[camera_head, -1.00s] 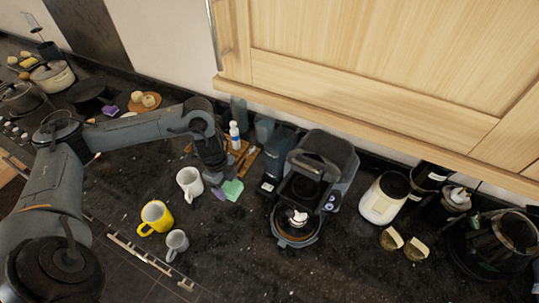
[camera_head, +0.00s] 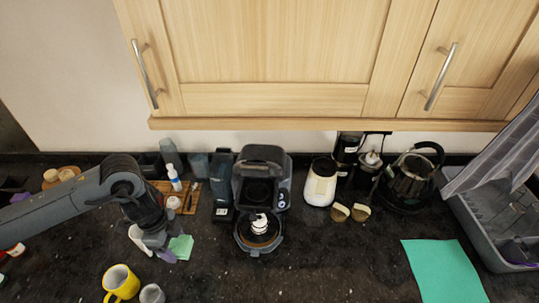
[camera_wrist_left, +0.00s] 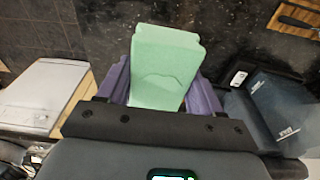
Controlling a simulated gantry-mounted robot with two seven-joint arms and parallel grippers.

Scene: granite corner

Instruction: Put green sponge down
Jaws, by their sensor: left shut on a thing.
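The green sponge (camera_head: 181,247) is a pale green block at the tip of my left gripper (camera_head: 166,250) in the head view. In the left wrist view the sponge (camera_wrist_left: 164,68) sits between the purple finger pads of the left gripper (camera_wrist_left: 160,85), which is shut on it. Whether the sponge touches the counter cannot be told. My right gripper is not in view.
A yellow mug (camera_head: 121,283) and a grey cup (camera_head: 152,294) stand in front of the left gripper, with a white mug (camera_head: 139,240) beside it. A coffee machine (camera_head: 262,200) stands to the right. A teal mat (camera_head: 444,271) lies on the right beside a grey rack (camera_head: 492,231). Counter between is clear.

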